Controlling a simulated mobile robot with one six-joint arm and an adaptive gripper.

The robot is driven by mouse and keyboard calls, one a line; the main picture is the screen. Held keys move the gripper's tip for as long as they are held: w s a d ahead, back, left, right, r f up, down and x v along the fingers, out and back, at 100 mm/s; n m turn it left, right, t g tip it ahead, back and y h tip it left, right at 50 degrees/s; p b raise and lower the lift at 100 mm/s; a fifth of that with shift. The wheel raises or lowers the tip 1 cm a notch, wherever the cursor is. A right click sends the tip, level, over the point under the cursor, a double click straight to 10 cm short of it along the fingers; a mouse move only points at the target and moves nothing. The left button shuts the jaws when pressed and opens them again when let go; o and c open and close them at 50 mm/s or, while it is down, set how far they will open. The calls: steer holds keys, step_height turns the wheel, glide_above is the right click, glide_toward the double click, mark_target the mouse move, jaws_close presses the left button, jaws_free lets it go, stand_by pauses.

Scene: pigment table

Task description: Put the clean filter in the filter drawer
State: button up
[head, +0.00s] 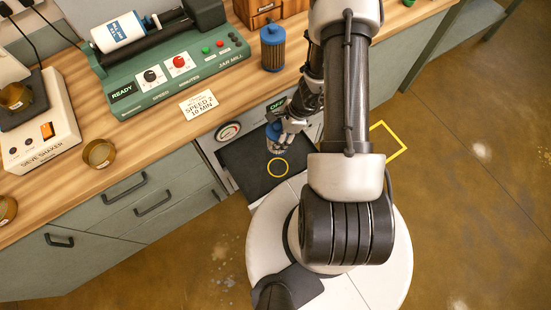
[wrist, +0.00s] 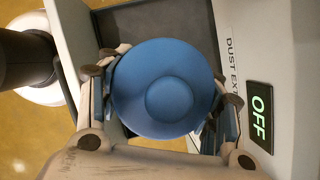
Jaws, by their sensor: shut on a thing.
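My gripper (head: 281,136) is shut on a filter with a round blue cap (wrist: 168,92). In the head view the held filter (head: 273,146) shows a pale body under the cap and looks upright. It is over the open filter drawer (head: 245,166), which has a dark floor marked with a yellow ring (head: 278,168). The filter is on the far side of the ring in the picture. The wrist view shows the drawer's dark floor (wrist: 150,24) beyond the cap. The filter's lower end is hidden there, so I cannot tell whether it touches the floor.
A second, darker blue-capped filter (head: 272,48) stands on the wooden counter. The extractor's display (wrist: 260,116) reads OFF, beside the drawer. The jar mill (head: 175,65) and sieve shaker (head: 38,130) stand on the counter to the left.

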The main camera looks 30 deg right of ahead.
steer(key=shift+s+d+f, duration=0.15)
steer(key=shift+f, duration=0.1)
step_height(320, 180, down, 20)
steer(key=b, duration=0.7)
steer(key=shift+r, duration=0.1)
steer(key=o, duration=1.2)
steer(key=p+v, duration=0.4)
steer(key=v, duration=0.8)
steer(key=shift+s, duration=0.1)
steer(key=shift+d, duration=0.1)
